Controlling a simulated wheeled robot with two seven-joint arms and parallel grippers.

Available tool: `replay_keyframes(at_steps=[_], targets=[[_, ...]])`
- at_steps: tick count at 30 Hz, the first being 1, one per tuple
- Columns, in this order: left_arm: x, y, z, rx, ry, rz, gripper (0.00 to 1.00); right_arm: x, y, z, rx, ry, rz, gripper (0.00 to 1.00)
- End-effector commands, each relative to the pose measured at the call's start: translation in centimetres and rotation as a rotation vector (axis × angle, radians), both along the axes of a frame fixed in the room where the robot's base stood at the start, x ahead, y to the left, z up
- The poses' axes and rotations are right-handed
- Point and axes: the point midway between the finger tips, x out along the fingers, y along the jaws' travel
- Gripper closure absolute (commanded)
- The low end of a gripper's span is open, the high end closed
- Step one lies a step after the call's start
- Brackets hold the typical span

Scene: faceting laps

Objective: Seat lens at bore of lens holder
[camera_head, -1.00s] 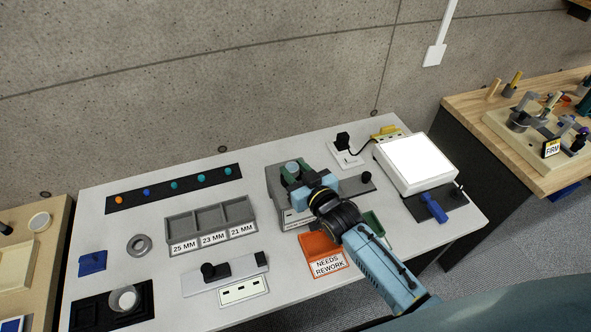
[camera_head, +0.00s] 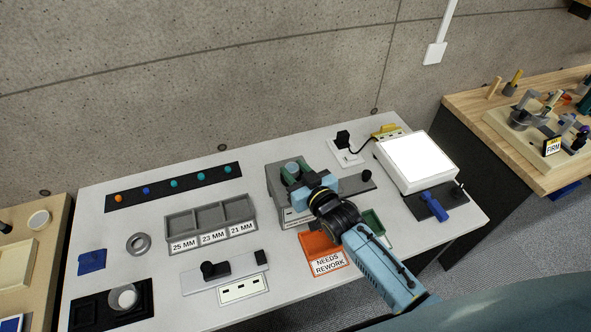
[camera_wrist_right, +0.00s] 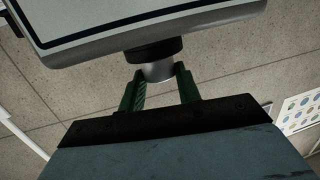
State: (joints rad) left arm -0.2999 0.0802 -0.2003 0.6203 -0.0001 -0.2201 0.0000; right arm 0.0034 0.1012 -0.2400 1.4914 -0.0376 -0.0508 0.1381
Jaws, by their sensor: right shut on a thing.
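My right gripper (camera_head: 293,172) is over the grey fixture (camera_head: 274,183) at the back middle of the table. Its green fingers are shut on a pale round piece (camera_head: 292,167), which looks like the lens. In the right wrist view, the fingers (camera_wrist_right: 160,82) grip the sides of a short grey cylinder (camera_wrist_right: 159,72). The cylinder meets a black collar (camera_wrist_right: 153,50) on a grey body (camera_wrist_right: 200,25) with a white panel. I cannot tell whether the collar is the lens holder's bore, or how deep the piece sits. My left gripper is not in view.
An orange bin (camera_head: 322,249) and a green bin (camera_head: 374,222) lie near my right arm. A white light box (camera_head: 440,169) stands right. A grey sorting tray (camera_head: 168,229), a steel ring (camera_head: 129,242) and a black tray (camera_head: 87,311) with a round clear piece are left.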

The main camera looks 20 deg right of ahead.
Motion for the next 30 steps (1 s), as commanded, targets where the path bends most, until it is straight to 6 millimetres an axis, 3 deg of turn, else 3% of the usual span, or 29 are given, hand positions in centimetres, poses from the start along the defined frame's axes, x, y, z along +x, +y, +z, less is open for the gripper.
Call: replay_keyframes(at_steps=[16,17,22,30], targets=[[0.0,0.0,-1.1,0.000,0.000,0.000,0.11,0.0,0.0,-1.4,0.000,0.000,0.000,0.89],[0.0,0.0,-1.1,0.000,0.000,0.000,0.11,0.0,0.0,-1.4,0.000,0.000,0.000,0.66],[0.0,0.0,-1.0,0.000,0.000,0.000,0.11,0.0,0.0,-1.3,0.000,0.000,0.000,0.43],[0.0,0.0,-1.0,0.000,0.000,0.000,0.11,0.0,0.0,-1.4,0.000,0.000,0.000,0.41]])
